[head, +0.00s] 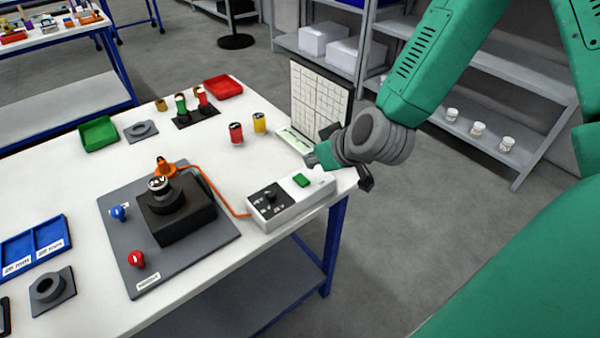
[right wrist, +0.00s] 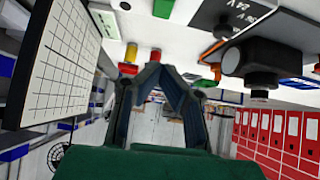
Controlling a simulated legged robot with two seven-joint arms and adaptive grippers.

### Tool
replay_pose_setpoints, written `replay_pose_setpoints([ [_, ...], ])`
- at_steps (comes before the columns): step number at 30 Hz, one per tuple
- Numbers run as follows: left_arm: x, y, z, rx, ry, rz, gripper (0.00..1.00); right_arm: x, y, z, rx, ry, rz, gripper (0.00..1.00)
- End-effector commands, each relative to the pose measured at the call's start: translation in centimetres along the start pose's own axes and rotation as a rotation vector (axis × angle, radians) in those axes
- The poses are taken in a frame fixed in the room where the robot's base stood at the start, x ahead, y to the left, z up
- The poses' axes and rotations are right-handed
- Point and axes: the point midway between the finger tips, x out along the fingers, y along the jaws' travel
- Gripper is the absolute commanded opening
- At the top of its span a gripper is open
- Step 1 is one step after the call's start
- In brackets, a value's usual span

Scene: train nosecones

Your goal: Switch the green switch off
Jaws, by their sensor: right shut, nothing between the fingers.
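The green switch (head: 301,180) is a small green rocker on top of a white control box (head: 290,208) near the table's right edge. The box also has a black dial panel (head: 268,196). The green switch shows at the top edge of the right wrist view (right wrist: 163,8). My right gripper (head: 318,157) is above and just behind the box, apart from the switch. Its fingers come together in the right wrist view (right wrist: 155,66) with nothing between them. Whether the switch is on or off is too small to tell. My left gripper is not in view.
An orange cable (head: 222,196) joins the box to a black block (head: 176,218) on a grey plate (head: 120,250). A gridded board (head: 318,100) stands behind my right gripper. Red (head: 236,133) and yellow (head: 259,122) cylinders stand to its left.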

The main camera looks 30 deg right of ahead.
Motion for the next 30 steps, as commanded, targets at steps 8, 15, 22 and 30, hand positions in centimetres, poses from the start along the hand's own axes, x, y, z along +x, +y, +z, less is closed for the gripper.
replay_pose_setpoints([
  [8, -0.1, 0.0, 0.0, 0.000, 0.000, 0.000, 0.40, 6.2, 0.4, 0.3, 0.005, -0.002, 0.001, 0.00],
  [15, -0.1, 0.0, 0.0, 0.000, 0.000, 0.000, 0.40, 8.1, 0.2, 2.4, 0.004, -0.001, -0.001, 0.00],
  [22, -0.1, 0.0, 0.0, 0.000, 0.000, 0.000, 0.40, 8.7, -0.1, 2.9, 0.000, 0.000, 0.001, 0.00],
  [30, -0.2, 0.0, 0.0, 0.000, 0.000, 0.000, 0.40, 9.0, 0.2, 2.5, 0.002, 0.002, 0.000, 0.00],
])
